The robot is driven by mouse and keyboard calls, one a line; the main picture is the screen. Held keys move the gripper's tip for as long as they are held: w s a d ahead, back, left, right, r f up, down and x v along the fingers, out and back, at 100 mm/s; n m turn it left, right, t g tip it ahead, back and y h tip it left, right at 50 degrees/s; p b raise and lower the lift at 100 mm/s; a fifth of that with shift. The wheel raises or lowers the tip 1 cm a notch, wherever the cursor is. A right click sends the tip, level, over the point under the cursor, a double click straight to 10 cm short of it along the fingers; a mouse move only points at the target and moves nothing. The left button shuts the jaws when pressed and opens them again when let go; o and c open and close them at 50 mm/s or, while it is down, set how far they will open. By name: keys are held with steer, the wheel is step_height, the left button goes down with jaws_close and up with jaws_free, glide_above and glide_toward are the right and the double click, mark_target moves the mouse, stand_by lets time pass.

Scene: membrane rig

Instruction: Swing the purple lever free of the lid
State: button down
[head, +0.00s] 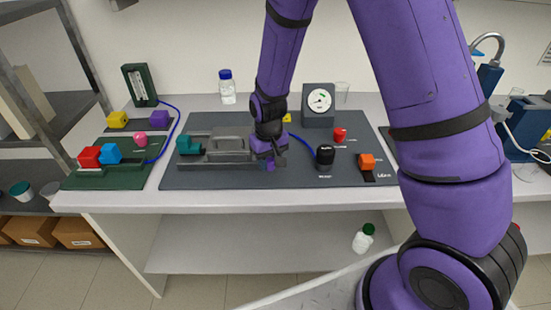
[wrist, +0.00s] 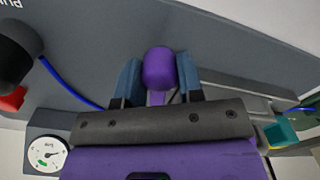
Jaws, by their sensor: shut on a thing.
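My gripper (head: 270,163) is at the right end of the grey lid (head: 222,142) on the dark grey panel in the head view. In the wrist view the purple lever (wrist: 158,68) stands with its rounded knob between the two blue-grey fingers of my gripper (wrist: 158,82), which is shut on it. The lid also shows in the wrist view (wrist: 245,88), just right of the fingers. The lever's base is hidden behind my gripper, and the head view does not clearly show the lever apart from my purple wrist. I cannot tell whether the lever lies across the lid.
A teal block (head: 188,144) is left of the lid. A blue tube (head: 302,139) runs near my gripper. A green board (head: 112,176) lies left.

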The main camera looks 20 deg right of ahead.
steer(key=shift+w+a+m, duration=0.25)
steer(key=shift+a+m, duration=0.55)
steer(key=shift+m, duration=0.3)
steer(key=c, duration=0.8)
jaws_free()
steer(key=shift+o, duration=0.2)
steer(key=shift+r, duration=0.1)
step_height(320, 180, up, 11)
steer(key=shift+f, duration=0.2)
